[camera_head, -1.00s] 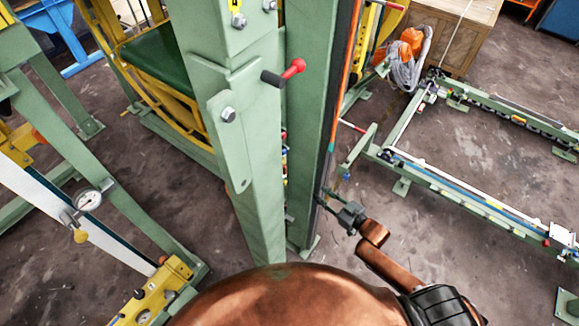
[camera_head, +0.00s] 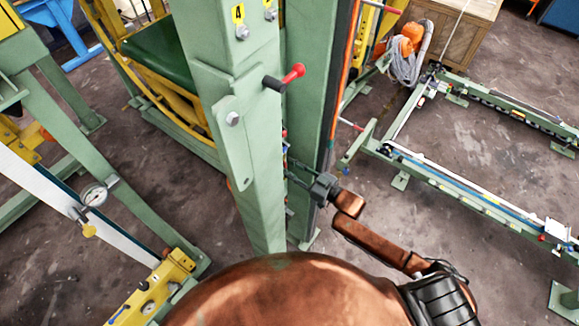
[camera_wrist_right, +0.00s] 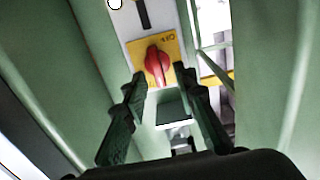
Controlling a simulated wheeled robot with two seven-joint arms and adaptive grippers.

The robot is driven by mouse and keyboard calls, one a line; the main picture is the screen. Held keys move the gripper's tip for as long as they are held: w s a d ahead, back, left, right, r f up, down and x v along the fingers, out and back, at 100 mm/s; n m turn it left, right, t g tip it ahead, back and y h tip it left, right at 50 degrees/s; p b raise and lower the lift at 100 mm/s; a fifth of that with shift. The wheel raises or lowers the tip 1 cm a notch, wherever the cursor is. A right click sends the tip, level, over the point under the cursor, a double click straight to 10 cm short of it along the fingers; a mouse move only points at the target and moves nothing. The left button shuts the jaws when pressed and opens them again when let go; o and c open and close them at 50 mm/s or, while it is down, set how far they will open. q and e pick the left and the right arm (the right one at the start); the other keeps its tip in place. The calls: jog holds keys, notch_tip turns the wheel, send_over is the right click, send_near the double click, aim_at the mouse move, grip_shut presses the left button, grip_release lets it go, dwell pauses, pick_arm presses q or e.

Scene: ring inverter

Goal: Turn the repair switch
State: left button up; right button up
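The switch I take for the repair switch is a red rotary knob (camera_wrist_right: 157,66) on a yellow plate (camera_wrist_right: 171,47) in the right wrist view. The plate sits on a light panel between green uprights. My right gripper (camera_wrist_right: 161,82) is open, its two dark fingers on either side of the knob's lower end. Whether the fingertips touch the knob cannot be told. In the head view my right gripper (camera_head: 303,178) reaches in from the right between the two green columns; its tips are partly hidden and the knob is not clearly visible there. My left gripper is not in view.
A green column (camera_head: 244,150) stands just left of my right gripper, with a red-tipped lever (camera_head: 293,74) higher up. A second green column (camera_head: 312,90) stands behind. Low green rails (camera_head: 460,185) lie at right. Bare floor (camera_head: 450,260) lies right of my arm.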

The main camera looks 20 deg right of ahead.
grip_shut()
dwell(0.3)
dwell(0.5)
pick_arm(q)
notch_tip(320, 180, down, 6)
jog(key=b, duration=0.6)
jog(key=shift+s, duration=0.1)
pick_arm(e)
jog(key=n, duration=0.6)
jog(key=f+n, duration=0.1)
jog(key=n, duration=0.5)
jog(key=a+n, duration=0.1)
jog(key=n, duration=0.4)
jog(key=shift+s+f+n, duration=0.25)
jog(key=shift+s+n, duration=0.15)
